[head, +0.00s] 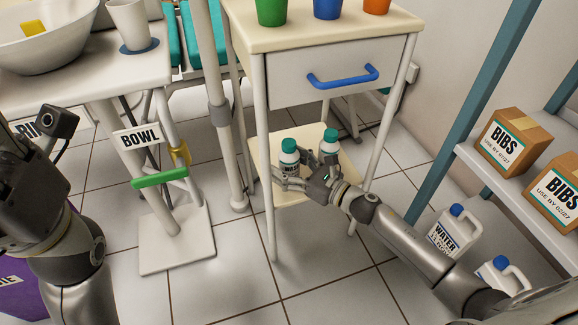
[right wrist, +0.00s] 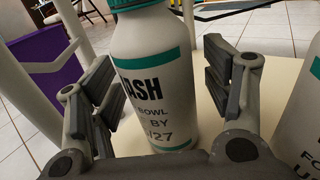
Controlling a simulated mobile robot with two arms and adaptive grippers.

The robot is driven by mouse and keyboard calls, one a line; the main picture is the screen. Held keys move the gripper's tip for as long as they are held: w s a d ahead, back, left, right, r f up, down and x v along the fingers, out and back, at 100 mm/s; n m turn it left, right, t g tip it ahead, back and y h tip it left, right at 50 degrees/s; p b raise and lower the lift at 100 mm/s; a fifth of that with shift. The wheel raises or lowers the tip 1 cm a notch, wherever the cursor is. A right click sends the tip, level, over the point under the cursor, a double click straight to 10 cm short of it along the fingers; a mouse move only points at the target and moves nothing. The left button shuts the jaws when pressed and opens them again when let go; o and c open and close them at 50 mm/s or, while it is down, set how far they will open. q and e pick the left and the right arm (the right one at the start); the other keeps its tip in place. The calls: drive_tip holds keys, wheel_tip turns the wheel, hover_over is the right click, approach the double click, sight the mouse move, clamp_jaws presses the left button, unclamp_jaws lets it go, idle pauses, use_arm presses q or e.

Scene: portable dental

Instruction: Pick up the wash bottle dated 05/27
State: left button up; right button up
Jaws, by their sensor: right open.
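Two white bottles with green caps stand on the cart's lower shelf (head: 262,150). The left wash bottle (head: 289,150) is between the fingers of my right gripper (head: 290,177), which is open around it. In the right wrist view the same bottle (right wrist: 155,75) stands upright between the open fingers (right wrist: 165,110). Its label reads "...ASH", "BOWL", "BY" and a date ending in "/27"; the rest is turned out of sight. The other bottle (head: 329,145) is just to the right; its edge (right wrist: 306,115) shows in the right wrist view.
The cart's drawer (head: 340,75) with a blue handle is above the shelf. A cart leg (head: 268,200) stands left of the bottles. Water jugs (head: 454,230) and BIBS boxes (head: 505,142) are on the rack at the right. A BOWL stand (head: 160,180) is at the left.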

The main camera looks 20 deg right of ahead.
drive_tip(key=shift+c, duration=0.3)
drive_tip(key=c, duration=1.2)
drive_tip(key=shift+c, duration=0.2)
drive_tip(key=shift+r, duration=0.1)
